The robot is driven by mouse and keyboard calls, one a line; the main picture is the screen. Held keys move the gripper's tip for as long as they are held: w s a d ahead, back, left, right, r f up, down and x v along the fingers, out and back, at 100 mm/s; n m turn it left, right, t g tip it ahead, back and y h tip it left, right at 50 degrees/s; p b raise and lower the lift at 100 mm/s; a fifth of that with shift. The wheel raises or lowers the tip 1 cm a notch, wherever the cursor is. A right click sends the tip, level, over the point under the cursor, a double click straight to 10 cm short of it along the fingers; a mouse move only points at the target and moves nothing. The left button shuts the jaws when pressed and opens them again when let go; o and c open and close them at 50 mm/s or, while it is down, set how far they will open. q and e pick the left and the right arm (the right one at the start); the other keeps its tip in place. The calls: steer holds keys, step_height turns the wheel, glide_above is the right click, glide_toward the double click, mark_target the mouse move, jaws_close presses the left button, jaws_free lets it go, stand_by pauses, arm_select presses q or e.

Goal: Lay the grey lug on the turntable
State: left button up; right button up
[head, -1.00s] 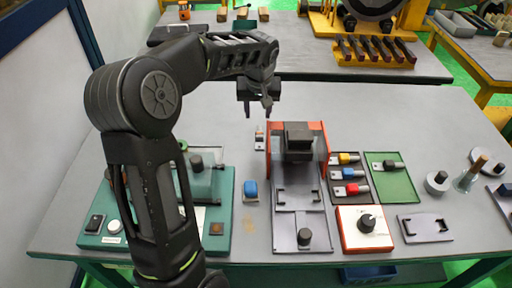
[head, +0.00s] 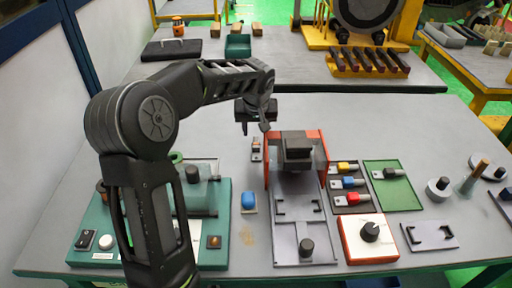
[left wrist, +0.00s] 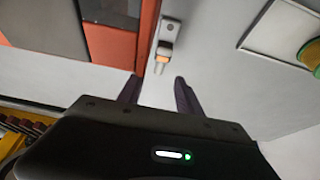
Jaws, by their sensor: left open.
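A lug with a dark grey sleeve and a pale metal tongue (head: 389,173) lies in a green tray (head: 405,196) on the right of the table. I cannot tell for certain which thing is the turntable; a round grey disc with a dark knob (head: 438,188) stands right of the tray. My left gripper (head: 254,126) is open and empty, far left of the lug, near the red-framed fixture's left post. In the left wrist view its fingers (left wrist: 157,92) are apart, near a small grey plate with an orange-tipped piece (left wrist: 165,46). My right gripper is out of view.
A red-framed fixture (head: 325,152) stands mid-table. A dark tray (head: 353,209) holds yellow, blue and red lugs. A red-edged box with a black knob (head: 368,238) is in front. A green base (head: 218,252) is at left. Bare table lies behind the green tray.

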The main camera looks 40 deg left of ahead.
mark_target(256, 138)
arm_select(q)
steer(key=shift+p+x, duration=0.65)
steer(key=shift+x, duration=1.95)
jaws_close()
